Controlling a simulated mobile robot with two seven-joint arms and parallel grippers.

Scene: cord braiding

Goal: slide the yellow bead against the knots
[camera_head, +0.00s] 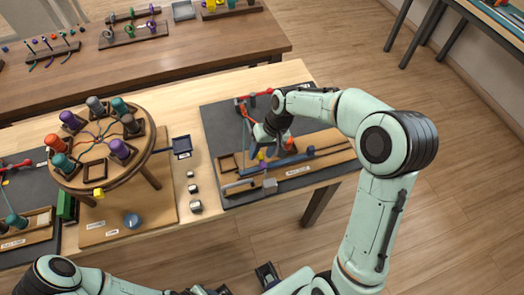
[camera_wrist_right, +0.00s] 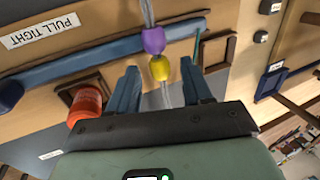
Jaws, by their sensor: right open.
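The yellow bead (camera_wrist_right: 160,68) is threaded on pale grey cords (camera_wrist_right: 147,12) in the right wrist view. A purple bead (camera_wrist_right: 153,40) sits right beside it on the same cords, on the side away from my gripper. My right gripper (camera_wrist_right: 162,88) is open, with one blue finger on each side of the cords. The yellow bead is just beyond the fingertips and not gripped. In the head view my right gripper (camera_head: 268,135) is low over the dark mat, and the bead is small there. I cannot make out the knots.
A blue bar (camera_wrist_right: 75,62) crosses the board near the beads, with a blue ball on it. An orange cylinder (camera_wrist_right: 86,104) stands close to one finger. A round braiding stand (camera_head: 152,135) with several bobbins is to the left. A small dark tray (camera_head: 182,147) lies between.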

